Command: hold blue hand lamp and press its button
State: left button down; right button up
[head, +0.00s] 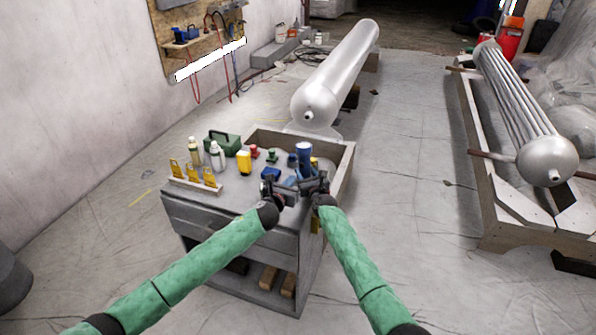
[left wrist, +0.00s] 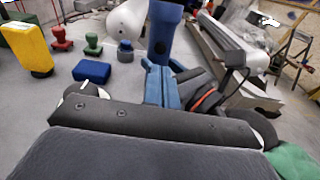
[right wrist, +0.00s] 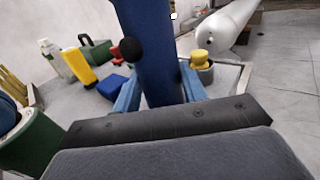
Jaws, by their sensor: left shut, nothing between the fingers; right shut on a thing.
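The blue hand lamp (head: 304,153) stands upright above the right part of the workbench. My right gripper (head: 312,182) is shut on its lower part. The lamp fills the centre of the right wrist view (right wrist: 150,45), where a round black knob-like part shows at its left side. My left gripper (head: 290,184) is shut and empty, just left of the right one. In the left wrist view, its blue fingertips (left wrist: 158,72) are together, close in front of the lamp (left wrist: 164,32). A small dark spot, perhaps the button, shows on the lamp there. I cannot tell whether the fingertips touch it.
On the workbench (head: 235,212) are a blue block (head: 270,174), a yellow object (head: 244,162), red (head: 255,152) and green (head: 271,156) knobbed pieces, bottles (head: 217,157), a green case (head: 222,142) and a yellow-piece rack (head: 195,184).

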aim_at(302, 166)
pick_arm(q)
jog(key=x, duration=0.7)
jog(key=shift+w+d, duration=0.1)
jog(key=shift+w, duration=0.15)
jog(key=shift+x, duration=0.9)
jog(key=shift+s, duration=0.15)
jog(key=v, duration=1.4)
jog(key=shift+r, duration=0.1)
dwell(1.7)
